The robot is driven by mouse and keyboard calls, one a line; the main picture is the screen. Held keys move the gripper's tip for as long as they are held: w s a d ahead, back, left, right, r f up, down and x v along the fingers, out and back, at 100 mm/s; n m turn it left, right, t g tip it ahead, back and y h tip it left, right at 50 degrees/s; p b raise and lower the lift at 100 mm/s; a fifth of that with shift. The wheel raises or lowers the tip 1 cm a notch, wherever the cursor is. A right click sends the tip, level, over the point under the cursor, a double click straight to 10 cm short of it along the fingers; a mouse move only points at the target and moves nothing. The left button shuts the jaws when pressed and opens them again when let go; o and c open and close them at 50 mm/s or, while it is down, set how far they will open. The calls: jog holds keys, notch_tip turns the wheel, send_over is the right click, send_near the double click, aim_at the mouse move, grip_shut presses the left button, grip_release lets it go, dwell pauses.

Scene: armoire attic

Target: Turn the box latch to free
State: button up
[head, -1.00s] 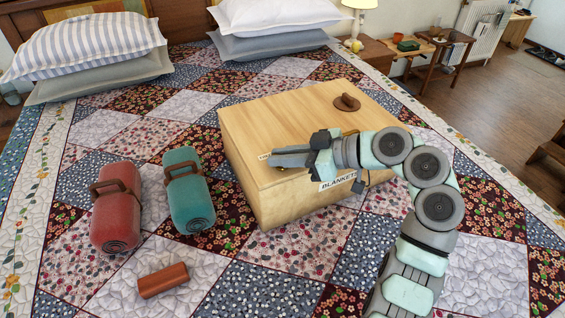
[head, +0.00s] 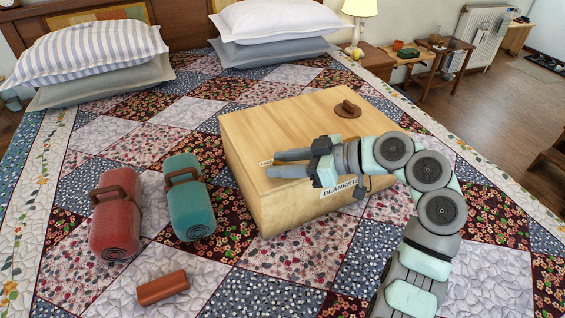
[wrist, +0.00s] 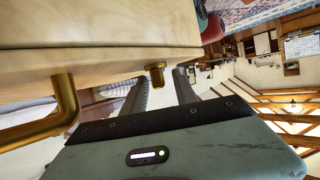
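A pale wooden box (head: 255,125) with a "BLANKET" label (head: 337,188) sits on the bed. In the wrist view, a short brass peg (wrist: 155,75) shows between the open fingers (wrist: 160,90); I see no clear contact. A bent brass bar (wrist: 62,105) projects from the box at left. I cannot tell which brass part is the latch.
A red canister (head: 115,215) and a teal canister (head: 190,205) lie left of the box. A brown block (head: 162,288) lies in front of them on the patchwork quilt. Pillows (head: 90,55) line the headboard. The quilt before the box is clear.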

jog(key=p+v, duration=1)
jog(key=p, duration=0.4)
jog(key=shift+d+r, duration=0.25)
jog(key=shift+d, duration=0.05)
jog(key=shift+s+f, duration=0.1)
jog(key=shift+f, duration=0.1)
